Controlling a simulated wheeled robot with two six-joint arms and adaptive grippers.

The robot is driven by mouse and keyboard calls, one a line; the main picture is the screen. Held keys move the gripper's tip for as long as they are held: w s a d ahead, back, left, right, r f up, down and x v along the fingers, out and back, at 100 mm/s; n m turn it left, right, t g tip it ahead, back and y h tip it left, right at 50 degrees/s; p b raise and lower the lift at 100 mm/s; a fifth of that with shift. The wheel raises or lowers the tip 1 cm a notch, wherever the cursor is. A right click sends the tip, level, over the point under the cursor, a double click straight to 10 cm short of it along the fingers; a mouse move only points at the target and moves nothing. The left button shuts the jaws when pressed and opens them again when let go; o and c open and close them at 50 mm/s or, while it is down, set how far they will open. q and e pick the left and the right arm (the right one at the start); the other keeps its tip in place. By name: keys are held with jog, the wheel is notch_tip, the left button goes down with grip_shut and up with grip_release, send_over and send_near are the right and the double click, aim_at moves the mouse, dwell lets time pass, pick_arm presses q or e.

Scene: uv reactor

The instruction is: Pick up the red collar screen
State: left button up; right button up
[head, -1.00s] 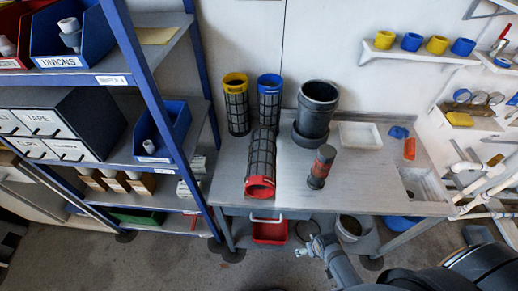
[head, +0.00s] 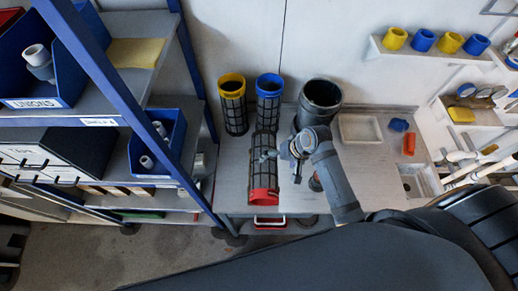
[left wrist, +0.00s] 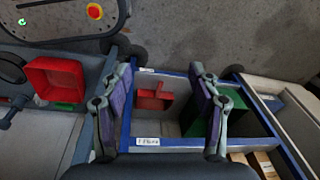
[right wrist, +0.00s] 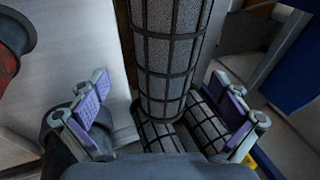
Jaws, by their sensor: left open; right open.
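The red collar screen (head: 263,180) is a dark mesh cylinder lying on the bench, its red collar (head: 263,196) toward the front edge. My right gripper (head: 281,160) is over the bench at the screen's right side, its fingers near the mesh body. In the right wrist view the mesh body (right wrist: 170,55) runs between the spread fingers of my right gripper (right wrist: 160,107); contact cannot be told, and the collar is out of view there. My left gripper (left wrist: 157,92) is open and empty, facing a low shelf and the floor.
A yellow-collared screen (head: 232,104) and a blue-collared screen (head: 268,102) stand behind. A dark pot (head: 319,100) stands to the right, and a white tray (head: 360,129) beyond it. A blue-framed shelf (head: 150,100) is at left. A red bin (head: 269,222) sits under the bench.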

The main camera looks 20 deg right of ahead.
aim_at(270, 164)
jog(key=shift+w+a+r, duration=0.15)
jog(key=shift+w+r, duration=0.05)
jog(key=shift+w, duration=0.25)
jog(key=shift+s+a+f, duration=0.2)
jog(key=shift+f, duration=0.15)
jog(key=shift+p+x, duration=0.3)
jog(key=shift+x, duration=1.85)
jog(key=shift+w+a+f+p, duration=0.2)
jog(key=shift+f+p, duration=0.1)
jog(key=x, duration=0.3)
jog(key=shift+w+a+f+p, duration=0.1)
jog(key=shift+f+p, duration=0.15)
jog(key=shift+p, duration=0.15)
jog(key=shift+w+a+f, duration=0.1)
jog(key=shift+a+f, duration=0.05)
jog(key=shift+f, duration=0.2)
jog(key=c, duration=0.6)
pick_arm(q)
jog(key=shift+s+r, duration=0.5)
jog(key=shift+s, duration=0.25)
jog(key=shift+s+r, duration=0.5)
jog(key=shift+s, duration=0.2)
pick_arm(e)
jog(key=c, duration=0.4)
